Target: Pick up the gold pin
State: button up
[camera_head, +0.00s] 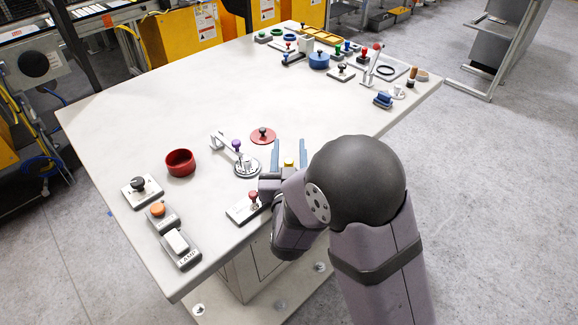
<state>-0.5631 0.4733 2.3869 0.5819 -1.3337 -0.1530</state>
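My gripper (289,144) is low over the near right part of the white table, with its two blue fingers spread apart. A small yellow-gold piece (289,162) shows between the fingers near their base, with clear gaps on both sides. Its lower part is hidden by my wrist, so I cannot tell whether it is a pin. A small upright tan-gold peg (413,73) stands at the far right of the table, well away from my gripper.
Left of my gripper are a purple-knobbed lever on a round base (246,167), a red-knobbed plate (245,208), a red disc (263,136) and a red bowl (180,162). Switch boxes (180,249) line the near left edge. Many small parts crowd the far end; the middle is clear.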

jog(key=shift+c, duration=0.3)
grip_shut()
notch_tip(320, 180, up, 10)
jog(key=p, duration=0.1)
dwell(0.4)
